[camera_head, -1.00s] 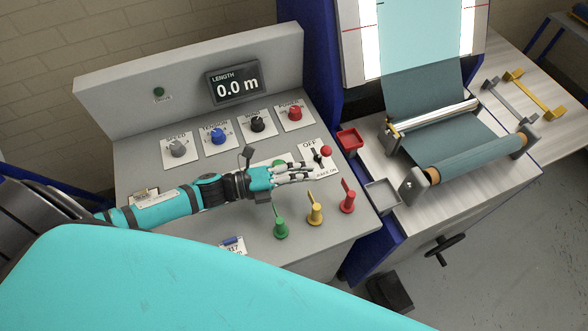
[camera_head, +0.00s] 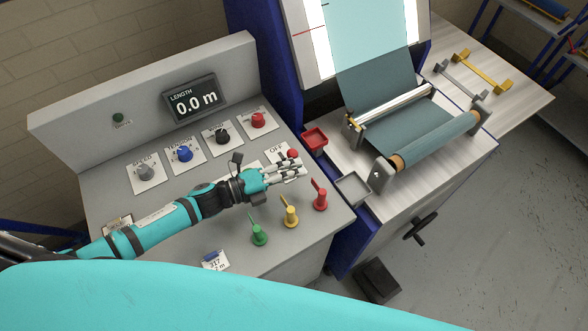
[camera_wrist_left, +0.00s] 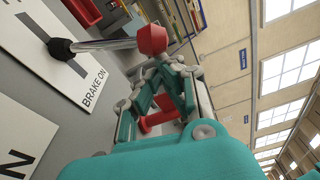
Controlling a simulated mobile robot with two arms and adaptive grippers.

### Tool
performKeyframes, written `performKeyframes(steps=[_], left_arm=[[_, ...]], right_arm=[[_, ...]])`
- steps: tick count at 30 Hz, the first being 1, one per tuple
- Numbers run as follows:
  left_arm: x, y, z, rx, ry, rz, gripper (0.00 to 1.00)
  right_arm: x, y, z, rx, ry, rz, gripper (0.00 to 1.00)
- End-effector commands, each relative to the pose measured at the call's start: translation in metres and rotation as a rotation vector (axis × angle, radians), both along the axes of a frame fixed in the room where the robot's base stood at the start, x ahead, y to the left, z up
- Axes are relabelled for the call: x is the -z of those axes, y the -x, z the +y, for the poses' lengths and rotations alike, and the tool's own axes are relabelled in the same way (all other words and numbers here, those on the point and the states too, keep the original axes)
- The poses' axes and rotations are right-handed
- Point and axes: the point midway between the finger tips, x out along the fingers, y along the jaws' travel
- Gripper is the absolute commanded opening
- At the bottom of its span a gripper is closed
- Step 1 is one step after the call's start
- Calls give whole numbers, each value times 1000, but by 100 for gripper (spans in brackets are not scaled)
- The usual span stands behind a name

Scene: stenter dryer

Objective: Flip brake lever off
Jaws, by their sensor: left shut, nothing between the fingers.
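The brake lever has a red knob (camera_head: 293,153) at the right end of the console, next to an OFF label (camera_head: 276,151). My left gripper (camera_head: 303,173) is just in front of the knob and hides the shaft and the lower plate. In the left wrist view the lever's metal shaft (camera_wrist_left: 105,44) rises from a black base on a white plate (camera_wrist_left: 55,60) lettered BRAKE ON. Its red knob is close by the fingertips of my left gripper (camera_wrist_left: 172,72); I cannot tell whether they touch. The gripper is shut and empty. My right gripper is out of view.
Green (camera_head: 259,230), yellow (camera_head: 290,212) and red (camera_head: 319,195) levers stand in front of my left forearm. Several knobs and a display (camera_head: 195,98) reading 0.0 m lie behind it. A red tray (camera_head: 314,141) and a grey tray (camera_head: 352,190) sit to the right.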

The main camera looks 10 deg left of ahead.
Motion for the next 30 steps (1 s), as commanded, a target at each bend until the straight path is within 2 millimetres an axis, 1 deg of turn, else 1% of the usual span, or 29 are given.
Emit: performKeyframes(steps=[17,23,30], left_arm=[[-8,-7,8,-1,81,81,0],[-15,-15,15,-1,170,167,0],[-24,-29,30,-1,323,321,0]], right_arm=[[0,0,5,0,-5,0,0],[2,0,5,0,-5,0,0],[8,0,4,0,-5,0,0]])
